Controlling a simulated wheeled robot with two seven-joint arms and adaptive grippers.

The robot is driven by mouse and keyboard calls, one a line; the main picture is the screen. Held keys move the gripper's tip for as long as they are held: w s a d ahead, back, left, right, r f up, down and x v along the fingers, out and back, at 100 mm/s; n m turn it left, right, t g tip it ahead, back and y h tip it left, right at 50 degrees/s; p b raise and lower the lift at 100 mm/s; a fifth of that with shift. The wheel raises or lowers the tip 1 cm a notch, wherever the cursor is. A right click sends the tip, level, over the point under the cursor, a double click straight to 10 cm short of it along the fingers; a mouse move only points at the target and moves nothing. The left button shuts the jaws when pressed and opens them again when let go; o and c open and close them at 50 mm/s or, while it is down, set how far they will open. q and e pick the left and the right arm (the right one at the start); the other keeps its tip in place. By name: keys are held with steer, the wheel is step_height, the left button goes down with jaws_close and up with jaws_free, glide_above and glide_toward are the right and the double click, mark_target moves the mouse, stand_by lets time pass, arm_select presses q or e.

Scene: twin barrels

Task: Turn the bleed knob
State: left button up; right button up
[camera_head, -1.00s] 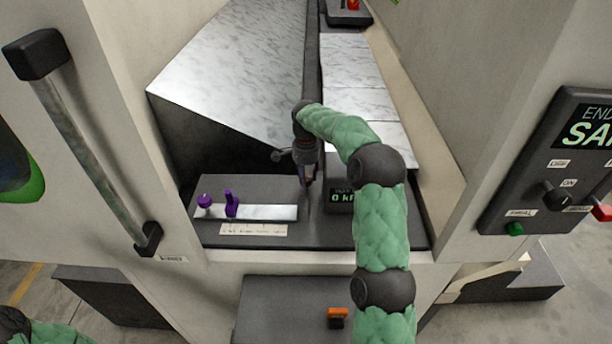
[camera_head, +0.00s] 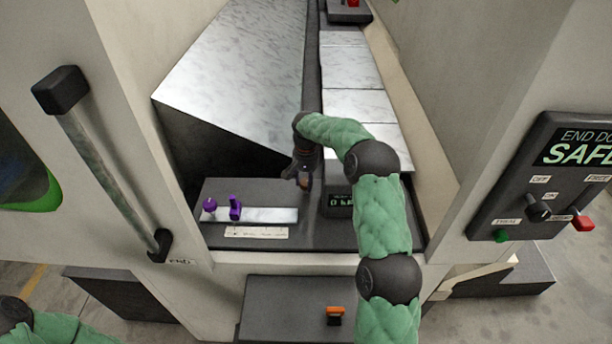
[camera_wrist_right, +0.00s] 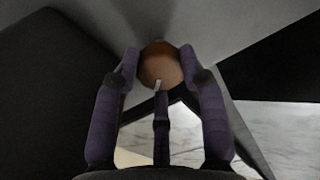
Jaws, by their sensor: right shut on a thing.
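A round orange-brown knob (camera_wrist_right: 160,66) sits between the purple fingers of my right gripper (camera_wrist_right: 160,72) in the right wrist view. A small pale mark shows at its lower edge. The fingers are shut on the knob from both sides, with a third finger below it. In the head view my right gripper (camera_head: 304,180) is over the back of the dark panel, left of the small display. The knob is mostly hidden there by the gripper. My left gripper is out of view; only part of my left arm shows at the bottom left.
The dark panel (camera_head: 345,238) holds a metal strip (camera_head: 270,215) with purple parts and a display (camera_head: 338,200). A long door handle (camera_head: 110,170) stands at the left. A switch box (camera_head: 540,180) reading "SAFE" is at the right. An orange switch (camera_head: 334,315) sits below.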

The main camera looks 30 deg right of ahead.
mark_target(306, 182)
steer(key=n+p, duration=0.2)
steer(key=n, duration=0.3)
steer(key=shift+n+p, duration=0.85)
steer(key=shift+n, duration=1.65)
steer(key=o, duration=1.1)
steer(key=shift+o, duration=0.2)
step_height(306, 182, up, 12)
